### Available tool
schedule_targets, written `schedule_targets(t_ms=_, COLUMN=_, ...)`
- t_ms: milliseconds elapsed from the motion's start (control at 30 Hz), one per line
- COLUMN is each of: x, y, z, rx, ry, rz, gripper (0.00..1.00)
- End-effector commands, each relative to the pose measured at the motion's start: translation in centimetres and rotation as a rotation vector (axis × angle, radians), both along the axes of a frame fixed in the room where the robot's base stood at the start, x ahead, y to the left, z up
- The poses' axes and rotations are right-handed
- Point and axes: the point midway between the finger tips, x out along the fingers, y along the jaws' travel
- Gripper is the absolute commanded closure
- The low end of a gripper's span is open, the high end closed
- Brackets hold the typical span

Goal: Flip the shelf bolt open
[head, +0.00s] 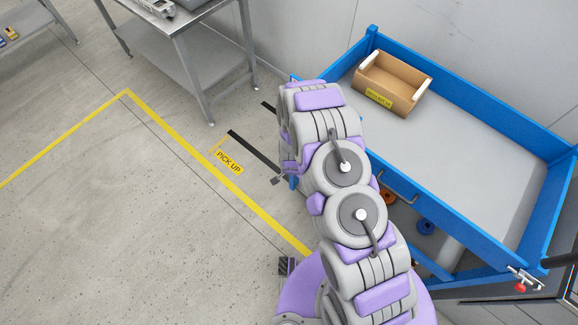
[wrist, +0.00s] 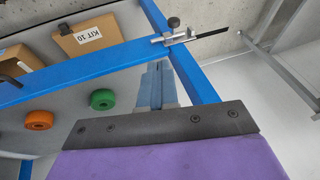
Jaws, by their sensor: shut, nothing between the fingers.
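The shelf bolt (wrist: 176,38) is a silver rod with a dark round knob (wrist: 173,22), on the corner of the blue frame in the upper middle of the wrist view. A small part that looks like it shows left of my arm in the head view (head: 277,181). My gripper (wrist: 158,66) has its blue fingers shut and empty, with the tips just below the bolt in the wrist view. I cannot tell whether they touch it. In the head view my arm hides the gripper and most of that frame corner.
A blue-framed shelf (head: 470,207) carries an open cardboard box (head: 402,96). Orange (wrist: 39,119) and green (wrist: 103,99) round parts show in the wrist view. A red-knobbed fitting (head: 520,287) is at the shelf's right corner. A metal table (head: 185,65) stands behind. Floor at left is clear.

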Motion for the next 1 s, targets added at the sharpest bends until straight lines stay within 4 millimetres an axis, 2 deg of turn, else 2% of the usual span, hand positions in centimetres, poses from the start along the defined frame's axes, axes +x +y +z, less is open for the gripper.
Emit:
schedule_targets(t_ms=267, x=1.1, y=-0.1, z=-2.8, rx=0.000, ry=-0.001, rz=0.000, gripper=1.00)
schedule_targets(t_ms=700, x=4.0, y=0.2, z=-9.6, rx=0.000, ry=0.000, rz=0.001, gripper=1.00)
schedule_targets(t_ms=833, x=4.9, y=1.4, z=-10.6, rx=0.002, ry=-0.003, rz=0.001, gripper=1.00)
schedule_targets(t_ms=1000, x=5.4, y=2.1, z=-11.6, rx=0.000, ry=0.000, rz=0.000, gripper=1.00)
